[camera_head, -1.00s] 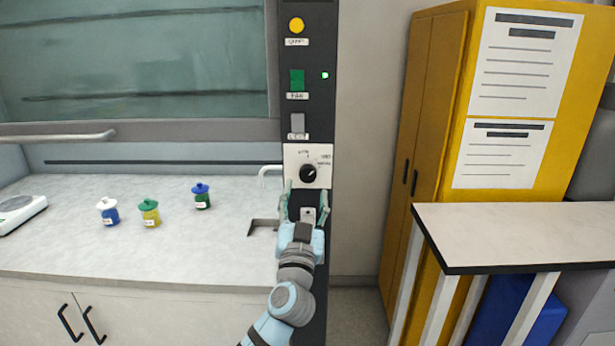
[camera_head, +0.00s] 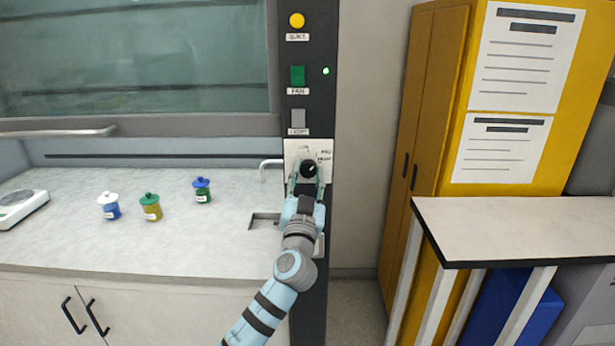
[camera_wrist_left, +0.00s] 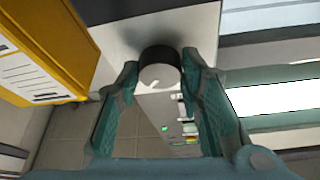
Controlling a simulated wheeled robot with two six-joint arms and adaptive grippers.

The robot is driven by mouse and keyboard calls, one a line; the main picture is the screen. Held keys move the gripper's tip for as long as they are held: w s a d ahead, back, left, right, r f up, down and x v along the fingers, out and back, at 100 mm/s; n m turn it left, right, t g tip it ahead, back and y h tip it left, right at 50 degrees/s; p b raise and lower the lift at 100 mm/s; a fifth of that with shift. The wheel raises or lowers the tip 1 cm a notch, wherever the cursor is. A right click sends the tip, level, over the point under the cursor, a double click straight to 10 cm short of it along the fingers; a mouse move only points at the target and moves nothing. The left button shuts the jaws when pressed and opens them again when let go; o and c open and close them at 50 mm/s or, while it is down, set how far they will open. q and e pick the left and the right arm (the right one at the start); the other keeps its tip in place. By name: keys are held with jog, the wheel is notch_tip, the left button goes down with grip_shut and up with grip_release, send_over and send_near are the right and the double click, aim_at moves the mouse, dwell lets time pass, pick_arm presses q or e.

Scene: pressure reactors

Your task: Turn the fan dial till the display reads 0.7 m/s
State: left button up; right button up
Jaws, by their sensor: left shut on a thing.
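The black round fan dial (camera_head: 308,168) sits on a white plate (camera_head: 292,149) on the dark control column. Small marks and words ring it, too small to read surely. My left gripper (camera_head: 307,181) comes up from below with a finger on each side of the dial, shut on it. In the left wrist view the dial (camera_wrist_left: 160,76) stands between the fingertips of the left gripper (camera_wrist_left: 161,66). I cannot make out a speed display or its figure in either view. My right gripper is not in view.
Above the dial are a grey switch (camera_head: 298,117), a green switch (camera_head: 297,76), a lit green lamp (camera_head: 326,71) and a yellow button (camera_head: 296,20). The hood bench (camera_head: 90,240) holds small lidded jars and a scale (camera_head: 20,206). A yellow cabinet (camera_head: 425,110) and a table (camera_head: 520,232) stand right.

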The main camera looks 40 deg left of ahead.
pick_arm(q)
jog(key=shift+m, duration=0.3)
jog(key=m+h+p, duration=0.1)
jog(key=m, duration=0.1)
jog(key=m+h+p, duration=0.1)
jog(key=m, duration=0.1)
jog(key=shift+s+r+t+p, duration=0.1)
jog(key=shift+r+t+p, duration=0.1)
jog(key=shift+t+p, duration=0.2)
jog(key=m+h+p, duration=0.1)
jog(key=m+p, duration=0.1)
jog(key=m, duration=0.1)
jog(key=m+h+p, duration=0.1)
jog(key=m+p, duration=0.2)
jog(key=shift+a+r+h, duration=0.15)
jog(key=shift+h, duration=0.15)
jog(key=shift+m+h+p, duration=0.4)
jog(key=shift+m+p, duration=0.3)
jog(key=shift+f, duration=0.2)
jog(key=o, duration=1.2)
jog(key=shift+c, duration=0.2)
